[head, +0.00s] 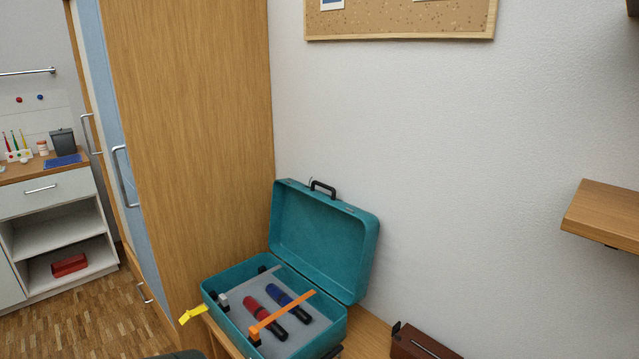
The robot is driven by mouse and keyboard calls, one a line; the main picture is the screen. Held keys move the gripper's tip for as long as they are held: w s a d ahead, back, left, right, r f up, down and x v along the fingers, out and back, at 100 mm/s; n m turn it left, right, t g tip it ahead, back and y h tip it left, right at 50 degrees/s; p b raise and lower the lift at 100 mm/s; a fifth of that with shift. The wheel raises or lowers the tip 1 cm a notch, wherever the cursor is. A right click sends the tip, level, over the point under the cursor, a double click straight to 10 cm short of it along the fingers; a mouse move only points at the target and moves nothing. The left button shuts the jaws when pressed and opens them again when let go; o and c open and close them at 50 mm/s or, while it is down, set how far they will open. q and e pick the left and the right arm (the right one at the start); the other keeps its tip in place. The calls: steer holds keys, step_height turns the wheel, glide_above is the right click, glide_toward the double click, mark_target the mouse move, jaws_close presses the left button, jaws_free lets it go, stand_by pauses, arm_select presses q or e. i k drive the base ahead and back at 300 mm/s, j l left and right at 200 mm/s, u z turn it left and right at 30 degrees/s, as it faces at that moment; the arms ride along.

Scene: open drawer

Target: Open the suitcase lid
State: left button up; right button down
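The teal suitcase (215,313) rests on a wooden surface between the tall wooden cabinet and the wall. Its lid (322,240) stands open, raised upright and tilted back toward the wall, with a black handle (322,188) at its top edge. Inside the base, on a grey insert, lie a red tool (257,307) and a blue tool (280,294), both with black ends. An orange strip (284,313) crosses the front and a grey strip (246,282) lies behind. A yellow tag (192,314) sticks out at the left side. Neither of my grippers shows.
A brown box (422,345) stands right of the suitcase, cut by the bottom edge. A wooden shelf (606,213) juts from the wall at right. The tall wooden cabinet (190,130) closes off the left side. A corkboard (400,18) hangs above.

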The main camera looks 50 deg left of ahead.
mark_target(331, 242)
steer(key=k+j, duration=0.1)
steer(key=j, duration=0.3)
steer(key=j+z, duration=0.1)
steer(key=j, duration=0.3)
steer(key=k+j, duration=0.15)
steer(key=j, duration=0.25)
steer(key=k+j+z, duration=0.1)
steer(key=j, duration=0.35)
steer(key=k+j, duration=0.1)
steer(key=j, duration=0.25)
steer(key=k+j+z, duration=0.1)
steer(key=j, duration=0.3)
